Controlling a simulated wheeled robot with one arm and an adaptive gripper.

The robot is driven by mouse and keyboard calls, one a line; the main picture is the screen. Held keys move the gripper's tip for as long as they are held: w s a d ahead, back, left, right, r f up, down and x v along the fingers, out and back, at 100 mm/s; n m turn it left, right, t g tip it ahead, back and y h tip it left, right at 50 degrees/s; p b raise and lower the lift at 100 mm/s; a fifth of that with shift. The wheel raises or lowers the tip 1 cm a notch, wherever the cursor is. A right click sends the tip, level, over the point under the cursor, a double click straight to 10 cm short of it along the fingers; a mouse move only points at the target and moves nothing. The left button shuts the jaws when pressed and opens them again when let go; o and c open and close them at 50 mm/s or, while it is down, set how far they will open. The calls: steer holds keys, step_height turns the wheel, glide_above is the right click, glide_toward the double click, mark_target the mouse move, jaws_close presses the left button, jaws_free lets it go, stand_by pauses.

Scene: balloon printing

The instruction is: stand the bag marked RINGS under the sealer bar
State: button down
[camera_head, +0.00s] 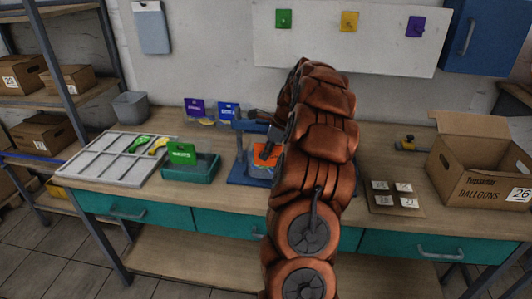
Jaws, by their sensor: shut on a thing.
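A bag with an orange header (261,160) and a clear, pale lower part is upright at the blue sealer (239,165), partly hidden by my arm. My gripper (267,151) is shut on its header; any lettering there is covered. I cannot tell whether the bag touches the sealer's base. The sealer's bar reaches right behind my gripper. A green-header bag (182,153) stands in a teal tray (204,168). Purple-header (195,106) and blue-header (228,111) bags stand near the wall. Their markings are too small to read surely.
A grey divided tray (88,163) with green and yellow items lies at the left, with a grey bin (130,106) behind it. A board with small cards (410,205) and an open balloon carton (453,180) are at the right. My arm hides the middle bench.

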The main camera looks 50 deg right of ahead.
steer(key=c, duration=1.2)
jaws_free()
steer(key=shift+o, duration=0.2)
step_height(320, 180, up, 7)
steer(key=s+a+p, duration=0.1)
steer(key=a+p, duration=0.1)
steer(key=shift+s+a+p, duration=0.25)
steer(key=shift+s+p, duration=0.15)
